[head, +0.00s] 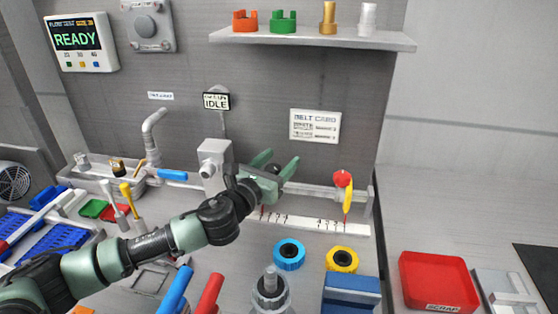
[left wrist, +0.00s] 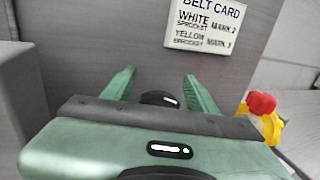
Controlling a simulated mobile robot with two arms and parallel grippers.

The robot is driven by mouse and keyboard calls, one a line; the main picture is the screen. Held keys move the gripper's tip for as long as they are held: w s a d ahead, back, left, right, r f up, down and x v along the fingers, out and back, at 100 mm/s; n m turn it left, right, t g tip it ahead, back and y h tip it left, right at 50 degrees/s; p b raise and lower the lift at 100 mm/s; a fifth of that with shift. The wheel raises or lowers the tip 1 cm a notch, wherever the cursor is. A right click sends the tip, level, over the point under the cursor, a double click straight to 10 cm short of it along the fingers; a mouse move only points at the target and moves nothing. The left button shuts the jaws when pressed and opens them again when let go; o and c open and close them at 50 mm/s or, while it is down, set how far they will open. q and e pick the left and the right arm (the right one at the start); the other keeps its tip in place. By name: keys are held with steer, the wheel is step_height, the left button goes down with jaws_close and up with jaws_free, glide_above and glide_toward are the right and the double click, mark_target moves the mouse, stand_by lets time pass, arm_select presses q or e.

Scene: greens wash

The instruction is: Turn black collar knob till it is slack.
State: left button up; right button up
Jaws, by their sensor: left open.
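The black collar knob (head: 277,170) sits on the rail bench beside the grey upright block, partly hidden by my gripper. My left gripper (head: 278,161) is open around it, one finger on each side. In the left wrist view the black knob (left wrist: 160,98) shows between the two open fingers of the gripper (left wrist: 159,76), with a gap visible on both sides. Its lower part is hidden behind the gripper body. My right gripper is not in view.
A red knob (head: 342,178) with a yellow part (head: 348,197) stands at the rail's right end. A grey block (head: 215,165) is left of the gripper. Blue (head: 289,250) and yellow (head: 342,260) rings lie in front. A red scrap tray (head: 438,258) is at right.

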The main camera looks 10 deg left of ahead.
arm_select(q)
jaws_close()
steer(key=shift+s+d+m+g+h+p, duration=0.1)
steer(key=shift+d+m+g+h+p, duration=0.1)
steer(key=shift+m+g+h, duration=0.55)
steer(key=shift+s+d+m+g+h+p, duration=0.1)
steer(key=shift+d+m+g+h+p, duration=0.2)
steer(key=shift+m+h, duration=0.85)
steer(key=shift+a+n+h, duration=0.15)
steer(key=shift+n+h, duration=0.15)
jaws_free()
